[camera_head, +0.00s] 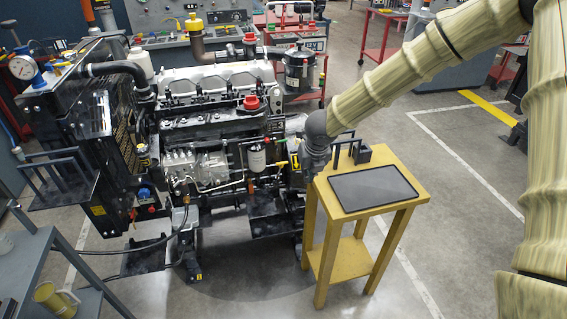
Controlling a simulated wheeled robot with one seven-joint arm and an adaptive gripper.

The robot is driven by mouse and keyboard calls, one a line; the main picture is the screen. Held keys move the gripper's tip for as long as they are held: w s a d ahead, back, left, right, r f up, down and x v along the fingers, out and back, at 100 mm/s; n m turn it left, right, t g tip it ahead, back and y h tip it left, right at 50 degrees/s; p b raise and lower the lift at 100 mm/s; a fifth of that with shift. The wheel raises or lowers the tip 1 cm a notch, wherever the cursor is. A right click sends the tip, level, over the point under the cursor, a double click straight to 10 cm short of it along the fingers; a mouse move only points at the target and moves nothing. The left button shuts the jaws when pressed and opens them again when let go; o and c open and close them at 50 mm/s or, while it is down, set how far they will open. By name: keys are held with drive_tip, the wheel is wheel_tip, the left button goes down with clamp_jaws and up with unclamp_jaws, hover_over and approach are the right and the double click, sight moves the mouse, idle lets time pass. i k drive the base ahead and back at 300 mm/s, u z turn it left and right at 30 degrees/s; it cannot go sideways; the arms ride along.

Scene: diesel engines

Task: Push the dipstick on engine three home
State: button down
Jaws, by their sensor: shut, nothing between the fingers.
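Engine three (215,125), marked by a small dark plate reading "3" (277,126), stands left of centre. My gripper (311,174) points down at the engine's right end, beside the yellow side table. It is shut and empty; its fingertips are small and hard to make out. A yellow arrow mark (295,160) shows on the engine just left of my gripper. I cannot single out the dipstick for sure among the small coloured caps and knobs there. My gripper and wrist hide part of that end, and I cannot tell whether they touch anything.
The yellow side table (412,181) with a black mat (372,188) and a dark holder stands right of my gripper. A radiator with a gauge (23,68) is at the left. A grey cart (25,265) is at front left.

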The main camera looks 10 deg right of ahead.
sight(281, 164)
drive_tip(key=i, duration=1)
